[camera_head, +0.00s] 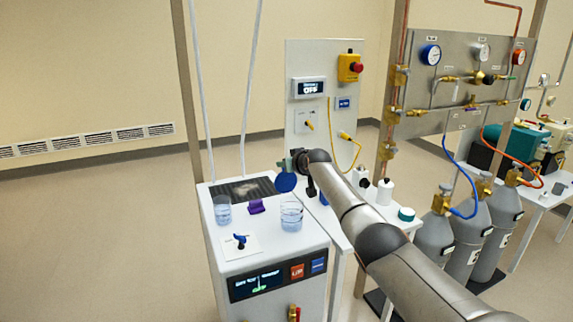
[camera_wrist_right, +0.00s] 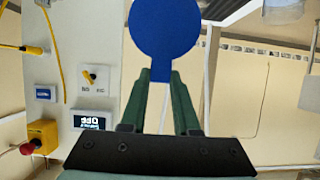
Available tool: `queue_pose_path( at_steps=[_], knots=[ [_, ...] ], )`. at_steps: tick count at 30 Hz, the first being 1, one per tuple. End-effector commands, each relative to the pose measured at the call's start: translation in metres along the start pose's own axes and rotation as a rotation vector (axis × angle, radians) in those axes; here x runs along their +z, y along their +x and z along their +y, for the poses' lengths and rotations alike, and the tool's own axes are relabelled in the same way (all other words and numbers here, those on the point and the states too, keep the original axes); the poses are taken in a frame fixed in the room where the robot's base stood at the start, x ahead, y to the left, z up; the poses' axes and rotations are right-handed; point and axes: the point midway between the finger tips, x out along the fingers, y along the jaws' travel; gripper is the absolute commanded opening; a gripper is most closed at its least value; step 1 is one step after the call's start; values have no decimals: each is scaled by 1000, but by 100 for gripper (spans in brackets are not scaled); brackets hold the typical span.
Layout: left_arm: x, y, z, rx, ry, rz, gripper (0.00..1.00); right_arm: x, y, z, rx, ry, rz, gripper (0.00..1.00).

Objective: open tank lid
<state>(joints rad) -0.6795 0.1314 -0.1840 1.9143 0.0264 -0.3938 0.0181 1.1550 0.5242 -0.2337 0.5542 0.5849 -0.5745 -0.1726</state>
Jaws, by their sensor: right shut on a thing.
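A round blue disc (camera_head: 286,182), which looks like the lid, is at my right gripper (camera_head: 288,164), above the back right of the white tank unit (camera_head: 278,262). In the right wrist view the blue disc (camera_wrist_right: 165,28) faces the camera, and the green fingers of my right gripper (camera_wrist_right: 161,78) close on its lower edge or tab. The disc appears raised off the unit's top. A dark rectangular area (camera_head: 238,191) shows in that top; I cannot tell how deep it is. My left gripper is not in view.
On the unit's top stand two clear beakers (camera_head: 222,211) (camera_head: 291,214), a purple block (camera_head: 257,206) and a blue knob (camera_head: 240,240). A wall panel (camera_head: 313,60) with a red button rises behind. Bottles (camera_head: 385,192) and gas cylinders (camera_head: 437,240) stand to the right.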

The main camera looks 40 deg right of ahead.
Motion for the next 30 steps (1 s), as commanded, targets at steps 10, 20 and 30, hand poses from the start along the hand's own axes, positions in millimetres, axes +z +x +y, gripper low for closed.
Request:
queue_pose_path(
  at_steps=[10,20,30],
  knots=[
    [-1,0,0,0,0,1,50,-11,-3,1,2,1,23,40],
    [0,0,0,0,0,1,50,-5,-1,0,0,0,12,60],
    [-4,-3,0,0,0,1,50,-4,-7,1,1,-1,10,60]
  ],
)
